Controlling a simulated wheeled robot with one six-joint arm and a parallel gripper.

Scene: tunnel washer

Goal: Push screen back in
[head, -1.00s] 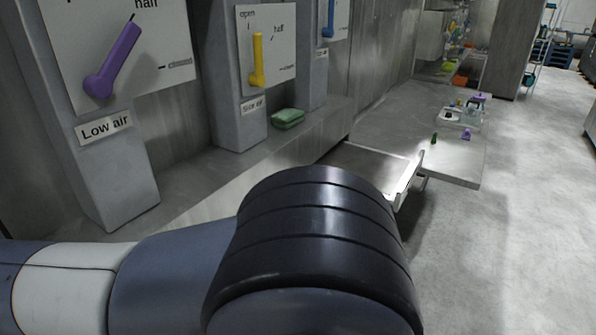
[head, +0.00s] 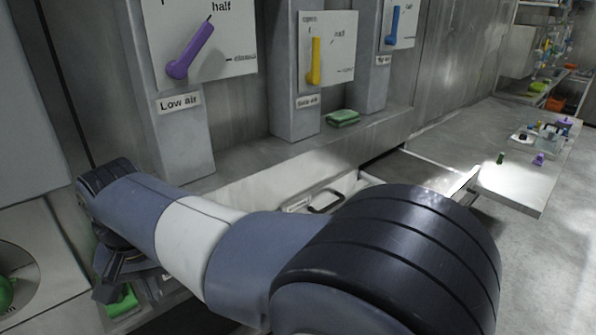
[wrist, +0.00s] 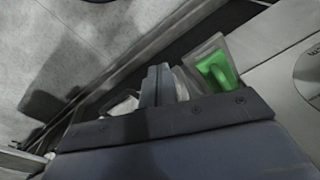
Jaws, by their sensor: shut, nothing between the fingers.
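A narrow grey piece with a green loop handle (wrist: 215,70), which may be the screen, sticks up beside my gripper in the wrist view. Its green part also shows in the head view (head: 122,300), low at the left, partly hidden by my wrist. I cannot tell how far it stands out of its slot. My gripper (wrist: 155,85) is shut and empty, just left of the green handle in the wrist view, with a small gap apparent. In the head view my gripper (head: 108,288) points down at the lower left.
A drawer front with a black handle (head: 326,203) is partly behind my arm. A metal tray (head: 425,172) juts out at the right, beside a low table (head: 515,185) with small objects. Purple (head: 192,50) and yellow (head: 315,62) levers and a green pad (head: 342,118) are above.

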